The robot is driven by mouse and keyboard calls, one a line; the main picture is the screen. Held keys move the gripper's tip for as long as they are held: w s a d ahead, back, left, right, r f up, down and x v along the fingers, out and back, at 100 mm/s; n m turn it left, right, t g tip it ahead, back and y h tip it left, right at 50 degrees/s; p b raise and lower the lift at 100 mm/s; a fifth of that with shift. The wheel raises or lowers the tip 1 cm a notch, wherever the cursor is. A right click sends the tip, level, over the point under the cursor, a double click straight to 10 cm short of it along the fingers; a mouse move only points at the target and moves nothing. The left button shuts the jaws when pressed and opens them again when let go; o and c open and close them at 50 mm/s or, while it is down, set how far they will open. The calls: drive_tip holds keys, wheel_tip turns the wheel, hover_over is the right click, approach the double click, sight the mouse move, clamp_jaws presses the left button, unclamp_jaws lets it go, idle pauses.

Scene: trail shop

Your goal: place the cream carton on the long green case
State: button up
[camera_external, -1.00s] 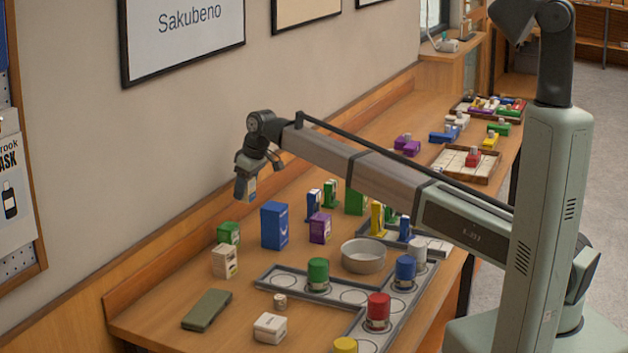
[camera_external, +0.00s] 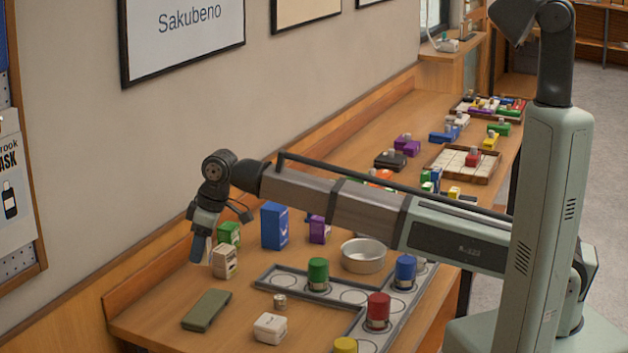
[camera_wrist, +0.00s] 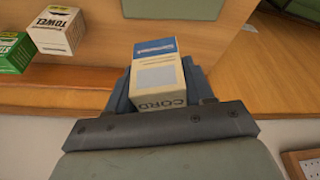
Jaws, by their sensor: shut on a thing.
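My gripper (camera_external: 200,248) (camera_wrist: 157,92) is shut on a cream carton (camera_wrist: 158,80) with a blue band at its far end and the word CORD on its near face. In the external view the fingers hide most of this carton. The long green case (camera_external: 207,309) lies flat on the table, in front of and below my gripper. Its edge also shows at the top of the wrist view (camera_wrist: 172,8), beyond the held carton and apart from it.
A white TOWEL carton (camera_external: 224,261) (camera_wrist: 57,31) stands close right of my gripper, with a green box (camera_external: 229,234) (camera_wrist: 12,52) behind it. A small white box (camera_external: 270,328) and a grey tray (camera_external: 268,282) are right of the case. The wall is behind.

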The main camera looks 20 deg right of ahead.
drive_tip(key=s, duration=0.3)
approach(199, 305)
drive_tip(key=shift+x, duration=2.75)
drive_tip(key=shift+f, duration=0.1)
drive_tip(key=o, duration=1)
drive_tip(key=shift+o, duration=0.2)
drive_tip(key=v, duration=1.2)
